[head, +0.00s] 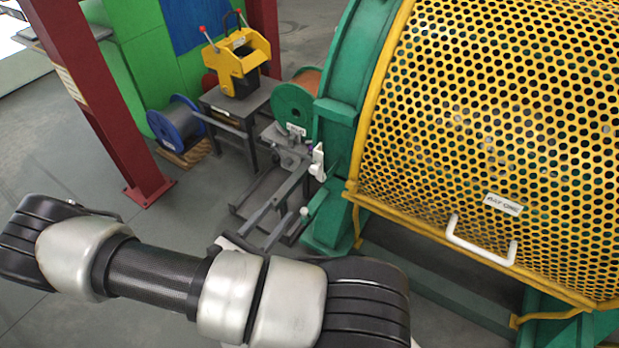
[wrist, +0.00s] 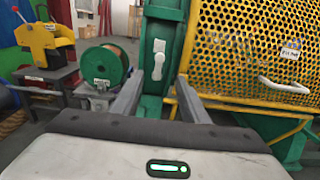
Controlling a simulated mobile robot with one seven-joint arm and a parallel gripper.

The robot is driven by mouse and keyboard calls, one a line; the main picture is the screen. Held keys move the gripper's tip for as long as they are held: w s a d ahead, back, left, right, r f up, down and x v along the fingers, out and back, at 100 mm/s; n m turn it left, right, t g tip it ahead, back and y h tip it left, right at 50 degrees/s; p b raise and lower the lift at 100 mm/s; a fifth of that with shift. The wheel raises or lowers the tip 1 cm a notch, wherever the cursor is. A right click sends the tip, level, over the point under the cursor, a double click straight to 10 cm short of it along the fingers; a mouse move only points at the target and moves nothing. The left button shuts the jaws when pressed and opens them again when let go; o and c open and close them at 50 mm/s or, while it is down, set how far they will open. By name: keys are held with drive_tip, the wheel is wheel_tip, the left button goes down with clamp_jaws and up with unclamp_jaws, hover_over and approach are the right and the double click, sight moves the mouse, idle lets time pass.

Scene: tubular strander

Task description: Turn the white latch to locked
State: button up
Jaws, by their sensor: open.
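The white latch (wrist: 158,66) is on the green upright frame beside the yellow mesh guard, with its handle hanging down below a small pale plate. It also shows in the head view (head: 317,162), seen nearly edge-on. My gripper (wrist: 157,90) is open and empty, its two grey fingers pointing toward the green frame. In the wrist view the latch appears between and just above the fingertips. In the head view my gripper (head: 296,194) is in front of and below the latch, apparently apart from it; the exact gap cannot be told.
The yellow mesh guard (head: 490,130) with a white handle (head: 480,246) fills the right side. A green spool (head: 296,103), a blue spool (head: 176,126) and a yellow machine (head: 238,62) stand behind. A red post (head: 100,100) rises at left. Floor is open at lower left.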

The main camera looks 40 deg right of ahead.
sight(312, 171)
drive_tip(key=b+x, duration=0.1)
drive_tip(key=x, duration=1.6)
drive_tip(key=shift+w+d+b, duration=0.1)
drive_tip(key=shift+b, duration=0.3)
drive_tip(key=shift+c, duration=0.2)
clamp_jaws()
